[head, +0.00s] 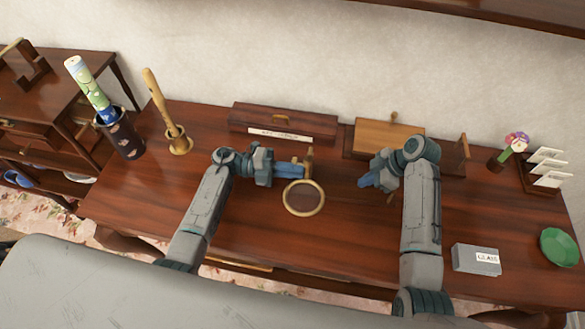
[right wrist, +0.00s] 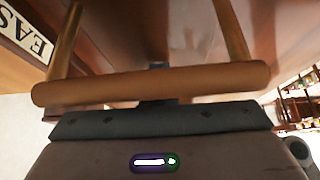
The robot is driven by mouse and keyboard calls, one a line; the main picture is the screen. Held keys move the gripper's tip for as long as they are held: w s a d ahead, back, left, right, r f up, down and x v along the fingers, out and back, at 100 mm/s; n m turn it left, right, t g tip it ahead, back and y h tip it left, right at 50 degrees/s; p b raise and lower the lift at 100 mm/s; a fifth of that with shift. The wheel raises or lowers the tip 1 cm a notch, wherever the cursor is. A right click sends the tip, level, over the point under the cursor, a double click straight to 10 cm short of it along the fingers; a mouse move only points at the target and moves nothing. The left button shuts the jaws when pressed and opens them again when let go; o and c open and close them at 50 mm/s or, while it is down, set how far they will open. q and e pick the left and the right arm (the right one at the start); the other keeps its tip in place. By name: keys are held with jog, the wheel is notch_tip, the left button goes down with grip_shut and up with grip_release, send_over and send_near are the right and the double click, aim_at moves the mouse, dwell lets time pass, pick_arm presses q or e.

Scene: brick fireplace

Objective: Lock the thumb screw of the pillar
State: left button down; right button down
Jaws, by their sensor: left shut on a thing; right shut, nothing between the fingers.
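My left gripper (head: 303,172) is shut on a small wooden piece (head: 309,156) above the middle of the table. A round wood-rimmed ring (head: 286,203) shows just below it; whether they are joined I cannot tell. My right gripper (head: 364,182) is shut and empty, a little to the right of the ring and apart from it. In the right wrist view, a wooden bar on two legs (right wrist: 150,84) crosses in front of my right gripper and hides most of its fingers. I cannot clearly make out a pillar or thumb screw.
A long dark box (head: 262,116) and a lighter wooden panel (head: 388,137) stand along the wall. A wooden pestle in a mortar (head: 180,146) and a dark vase (head: 122,137) are at the left. A grey box (head: 474,260) and green bowl (head: 559,247) lie right. The front-centre table is clear.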

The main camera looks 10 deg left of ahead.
pick_arm(q)
jog(key=shift+f+m, duration=0.1)
jog(key=shift+m, duration=0.7)
pick_arm(e)
jog(key=shift+s+d+f, duration=0.1)
jog(key=shift+s+f, duration=0.05)
jog(key=shift+f, duration=0.15)
pick_arm(q)
jog(key=shift+w, duration=0.1)
jog(key=c, duration=1.5)
grip_release()
jog(key=shift+a+f, duration=0.1)
jog(key=shift+a, duration=0.05)
jog(key=a, duration=1.2)
jog(key=shift+s, duration=0.4)
pick_arm(e)
jog(key=shift+r, duration=0.1)
